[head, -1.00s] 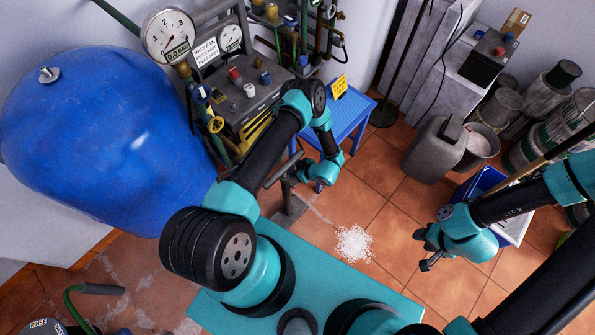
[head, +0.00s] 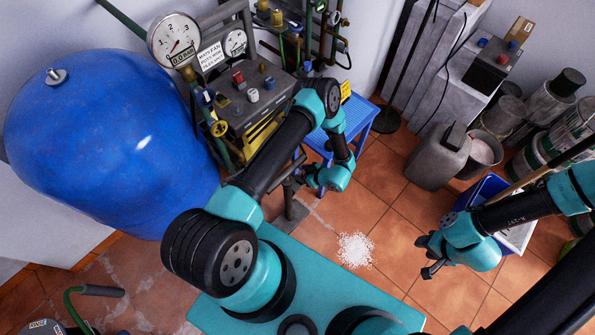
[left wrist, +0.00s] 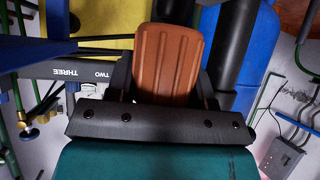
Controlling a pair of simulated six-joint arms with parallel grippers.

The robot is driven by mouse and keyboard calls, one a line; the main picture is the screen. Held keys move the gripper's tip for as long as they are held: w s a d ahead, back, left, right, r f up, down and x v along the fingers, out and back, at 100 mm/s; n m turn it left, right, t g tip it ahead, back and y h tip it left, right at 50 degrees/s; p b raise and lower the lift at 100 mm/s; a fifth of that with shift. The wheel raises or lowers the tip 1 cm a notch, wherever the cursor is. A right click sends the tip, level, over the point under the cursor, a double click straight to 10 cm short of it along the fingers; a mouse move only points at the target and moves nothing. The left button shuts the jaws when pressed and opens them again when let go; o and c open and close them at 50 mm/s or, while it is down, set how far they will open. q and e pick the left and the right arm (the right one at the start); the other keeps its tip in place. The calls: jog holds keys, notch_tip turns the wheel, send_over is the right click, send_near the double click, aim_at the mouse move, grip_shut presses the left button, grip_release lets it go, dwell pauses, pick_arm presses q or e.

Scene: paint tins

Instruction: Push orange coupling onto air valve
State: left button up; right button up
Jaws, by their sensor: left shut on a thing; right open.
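The orange-brown ribbed coupling (left wrist: 168,62) fills the middle of the left wrist view, between the dark fingers of my left gripper (left wrist: 165,88), which is shut on it. In the head view my left gripper (head: 313,186) is beyond the teal bench, in front of the blue stool; the coupling cannot be made out there. Brass valve fittings (head: 208,98) sit on pipework left of the grey control box. I cannot tell which fitting is the air valve. My right gripper (head: 430,262) is open and empty above the tiled floor at the right.
A big blue tank (head: 105,140) stands at the left beside a pressure gauge (head: 174,39). A blue stool (head: 368,118) is behind my left gripper. A grey jerrycan (head: 437,155) and paint tins (head: 505,115) stand at the right. White granules (head: 355,249) lie on open floor.

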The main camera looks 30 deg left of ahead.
pick_arm(q)
jog(key=d, duration=1.5)
jog(key=shift+s, duration=0.1)
jog(key=o, duration=0.3)
jog(key=shift+c, duration=0.9)
jog(key=w+r+m+t+h, duration=0.4)
jog(key=w+r+m+t, duration=0.45)
jog(key=w+r, duration=0.25)
jog(key=w+d+r+m+t+h, duration=0.2)
jog(key=w+d+r+m+h, duration=0.1)
jog(key=d+r+m+h, duration=0.2)
notch_tip(320, 180, up, 5)
jog(key=m+h, duration=0.2)
jog(key=m, duration=0.2)
jog(key=shift+w+r, duration=0.15)
jog(key=shift+r, duration=0.05)
jog(key=shift+t, duration=0.25)
